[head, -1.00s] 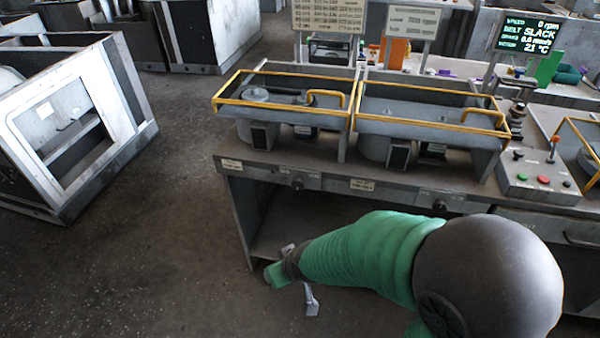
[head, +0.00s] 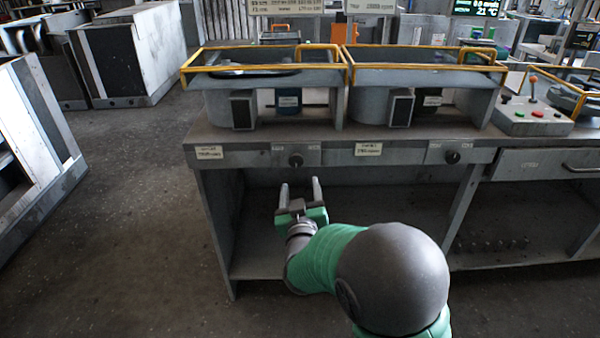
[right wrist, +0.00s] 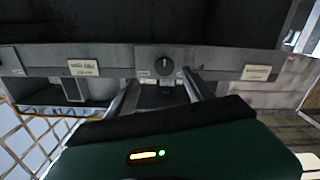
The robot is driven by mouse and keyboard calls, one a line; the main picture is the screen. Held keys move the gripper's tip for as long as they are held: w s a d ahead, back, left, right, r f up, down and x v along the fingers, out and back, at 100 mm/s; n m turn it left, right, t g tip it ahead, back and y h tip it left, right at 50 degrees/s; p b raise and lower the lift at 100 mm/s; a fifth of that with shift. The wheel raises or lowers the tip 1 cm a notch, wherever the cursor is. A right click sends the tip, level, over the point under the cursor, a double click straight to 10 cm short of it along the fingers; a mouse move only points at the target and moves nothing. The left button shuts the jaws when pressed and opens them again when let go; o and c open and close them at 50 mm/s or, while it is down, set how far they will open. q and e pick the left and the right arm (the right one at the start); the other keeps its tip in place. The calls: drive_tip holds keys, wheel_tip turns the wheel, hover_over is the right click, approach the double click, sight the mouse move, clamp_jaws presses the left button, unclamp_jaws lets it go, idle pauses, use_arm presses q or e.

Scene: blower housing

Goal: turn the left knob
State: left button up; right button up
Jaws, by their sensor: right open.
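The left knob (head: 296,160) is a small dark round knob on the grey bench's front panel, below the left yellow-railed unit. A second, right knob (head: 452,157) sits further right on the same panel. My right gripper (head: 300,187) is open and empty, just below the left knob in the head view, its two fingers pointing at the panel. In the right wrist view a dark knob (right wrist: 164,66) with a light mark shows just past the gap between the open fingers (right wrist: 159,78). It looks apart from them. My left gripper is out of view.
The bench has an open shelf space (head: 370,215) under the panel. Yellow rails (head: 265,66) edge the units on top. The floor at left is clear up to a white cabinet (head: 38,130).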

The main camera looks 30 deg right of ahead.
sight(299, 164)
drive_tip(key=w, duration=0.2)
drive_tip(key=w+d+b, duration=0.1)
drive_tip(key=w, duration=0.3)
drive_tip(key=shift+d+r, duration=0.15)
drive_tip(key=shift+d, duration=0.2)
drive_tip(key=w+d+b, duration=0.1)
drive_tip(key=w+d, duration=0.1)
drive_tip(key=d, duration=0.1)
drive_tip(key=shift+w+d, duration=0.15)
drive_tip(key=shift+w, duration=0.25)
drive_tip(key=shift+a, duration=0.5)
drive_tip(key=shift+c, duration=1)
drive_tip(key=shift+s+d, duration=0.1)
drive_tip(key=shift+d, duration=0.1)
drive_tip(key=c, duration=0.9)
clamp_jaws()
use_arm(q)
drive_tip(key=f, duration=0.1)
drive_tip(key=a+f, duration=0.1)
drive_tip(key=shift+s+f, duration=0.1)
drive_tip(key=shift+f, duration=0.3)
use_arm(e)
drive_tip(key=shift+a, duration=0.1)
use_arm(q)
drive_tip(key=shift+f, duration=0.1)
